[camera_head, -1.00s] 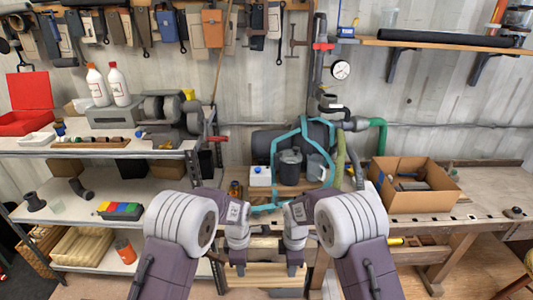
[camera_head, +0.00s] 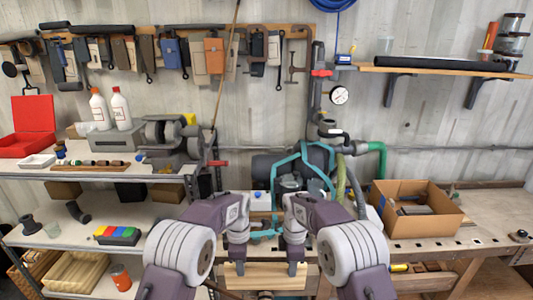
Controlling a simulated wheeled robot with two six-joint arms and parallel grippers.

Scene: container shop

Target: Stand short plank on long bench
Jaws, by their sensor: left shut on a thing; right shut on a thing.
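A light wooden short plank (camera_head: 264,280) is at the bottom centre of the head view, between and below my two grippers. My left gripper (camera_head: 239,268) is shut on its upper edge at the left. My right gripper (camera_head: 293,268) is shut on its upper edge at the right. The lower part of the plank is hard to make out. The long wooden bench (camera_head: 485,236) runs along the wall to the right, behind and beyond my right arm. Its part behind my arms is mostly hidden.
An open cardboard box (camera_head: 420,225) stands on the bench at right. A teal frame (camera_head: 303,160) and a green hose (camera_head: 378,158) stand behind my grippers. A metal shelf (camera_head: 75,245) with tools is at left. Free bench top lies right of the box.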

